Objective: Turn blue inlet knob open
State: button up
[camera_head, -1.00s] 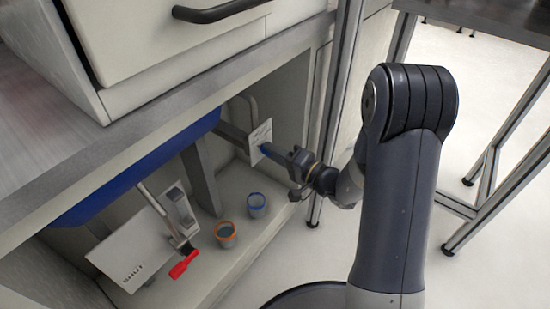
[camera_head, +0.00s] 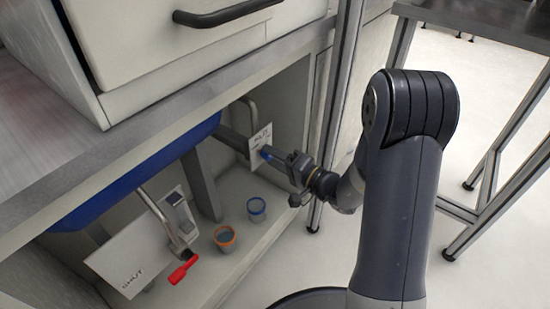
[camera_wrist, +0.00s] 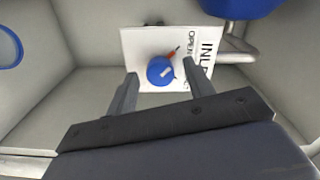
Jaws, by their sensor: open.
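The blue inlet knob (camera_wrist: 160,71) is round, with a pale mark and a red pointer, in front of a white label plate (camera_wrist: 135,45). The plate's printed text includes "OPEN". In the wrist view the knob lies between the two fingers of my gripper (camera_wrist: 160,80), which are apart on either side of it. I cannot tell whether they touch it. In the head view my gripper (camera_head: 278,158) reaches into the cabinet at the label plate (camera_head: 260,138). Only a bit of the blue knob (camera_head: 266,154) shows there, mostly hidden by the gripper.
A red-handled lever (camera_head: 182,270) stands by a "SHUT" plate (camera_head: 130,262) at lower left. An orange-rimmed cup (camera_head: 225,239) and a blue-rimmed cup (camera_head: 256,210) stand on the cabinet floor. A blue basin (camera_head: 120,180) hangs above. A metal post (camera_head: 333,110) stands right of the opening.

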jog(key=p+v, duration=0.2)
jog(key=v, duration=0.8)
jog(key=shift+s+d, duration=0.25)
jog(key=shift+d, duration=0.05)
jog(key=shift+a, duration=0.1)
jog(key=b+x, duration=0.2)
jog(key=x, duration=0.8)
jog(key=shift+w+a, duration=0.2)
jog(key=shift+w, duration=0.1)
